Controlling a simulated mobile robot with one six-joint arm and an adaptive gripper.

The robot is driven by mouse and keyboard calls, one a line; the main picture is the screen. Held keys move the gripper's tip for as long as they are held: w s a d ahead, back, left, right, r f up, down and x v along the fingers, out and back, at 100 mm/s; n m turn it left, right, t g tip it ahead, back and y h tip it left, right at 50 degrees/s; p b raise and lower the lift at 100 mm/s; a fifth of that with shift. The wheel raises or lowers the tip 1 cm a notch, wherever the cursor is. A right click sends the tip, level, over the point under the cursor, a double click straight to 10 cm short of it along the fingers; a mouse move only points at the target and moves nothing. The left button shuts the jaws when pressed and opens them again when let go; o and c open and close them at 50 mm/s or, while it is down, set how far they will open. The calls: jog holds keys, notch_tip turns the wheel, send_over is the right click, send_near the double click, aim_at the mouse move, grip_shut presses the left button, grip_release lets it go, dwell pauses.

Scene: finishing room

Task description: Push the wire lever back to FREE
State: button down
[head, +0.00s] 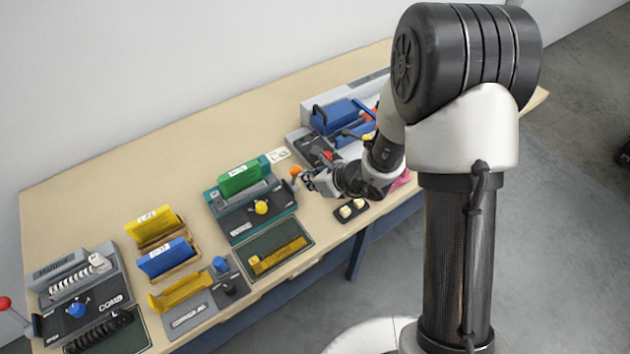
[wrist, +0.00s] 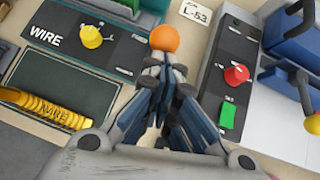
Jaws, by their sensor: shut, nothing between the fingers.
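The wire machine (head: 258,224) is teal and dark grey with a yellow knob; its panel (wrist: 85,50) reads WIRE in the wrist view. Its lever ends in an orange ball (wrist: 164,38), seen in the head view (head: 295,171) at the machine's right side. My gripper (wrist: 164,72) is shut and empty, its fingertips right by the ball. The ball shows just beyond the tips; I cannot tell whether they touch. The lever's shaft is mostly hidden behind my fingers. I cannot read a FREE mark.
A grey machine with a red knob (wrist: 236,75) and green button stands close right of my gripper. An L-53 card (wrist: 198,12) lies behind. A dark tray (head: 351,209) with two pale pieces is near the front edge. A comb machine (head: 80,300) stands far left.

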jog(key=w+a+g+p, duration=0.1)
jog(key=p, duration=0.3)
jog(key=w+a+r+h+p, duration=0.1)
jog(key=w+p, duration=0.1)
jog(key=p, duration=0.3)
jog(key=w+a+r+g+h+p, duration=0.1)
jog(key=p, duration=0.3)
jog(key=shift+w+r+g, duration=0.2)
jog(key=shift+w+g, duration=0.05)
jog(key=shift+g, duration=0.05)
jog(key=shift+w+a+p, duration=0.15)
jog(key=shift+w+a, duration=0.3)
jog(key=shift+w, duration=0.15)
jog(key=shift+w+a+p, duration=0.15)
jog(key=shift+w+a, duration=0.25)
jog(key=shift+w, duration=0.2)
